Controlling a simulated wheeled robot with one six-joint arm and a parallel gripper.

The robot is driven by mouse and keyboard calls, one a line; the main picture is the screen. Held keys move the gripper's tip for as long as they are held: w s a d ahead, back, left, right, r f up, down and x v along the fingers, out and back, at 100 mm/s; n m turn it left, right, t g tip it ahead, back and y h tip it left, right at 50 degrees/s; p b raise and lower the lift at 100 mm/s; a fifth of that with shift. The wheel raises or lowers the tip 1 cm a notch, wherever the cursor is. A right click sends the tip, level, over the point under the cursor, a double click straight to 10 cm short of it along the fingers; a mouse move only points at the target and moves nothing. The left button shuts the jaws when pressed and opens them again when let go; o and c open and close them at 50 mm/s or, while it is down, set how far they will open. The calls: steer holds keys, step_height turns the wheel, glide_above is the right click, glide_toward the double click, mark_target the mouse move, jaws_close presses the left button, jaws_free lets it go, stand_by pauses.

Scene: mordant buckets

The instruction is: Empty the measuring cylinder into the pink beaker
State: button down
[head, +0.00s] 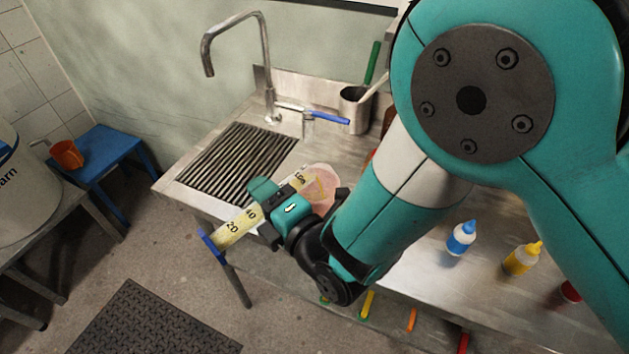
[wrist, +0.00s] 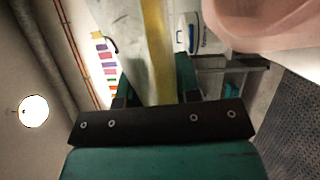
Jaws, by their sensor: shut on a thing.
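My gripper (head: 272,208) is shut on the measuring cylinder (head: 232,228), a tube with a yellow numbered scale. The cylinder lies tilted well over, its blue foot at the lower left and its mouth end at the upper right, by the pink beaker (head: 326,171). The pink beaker stands on the steel bench, partly hidden behind the cylinder and my wrist. In the wrist view the cylinder (wrist: 157,50) runs up from the jaws, and the pink beaker (wrist: 275,25) fills the top right corner. I cannot tell whether liquid is flowing or how much is in either.
Behind are a ribbed drainer (head: 235,160), a tap (head: 268,85) and a steel pot (head: 354,115) with sticks. A blue-capped bottle (head: 461,240) and a yellow bottle (head: 522,258) stand on the right of the bench. A blue stool (head: 110,155) stands at the left.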

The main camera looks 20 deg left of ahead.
steer(key=shift+w+r+m, duration=0.1)
steer(key=shift+r+m, duration=0.6)
steer(key=shift+m, duration=0.1)
stand_by(1.2)
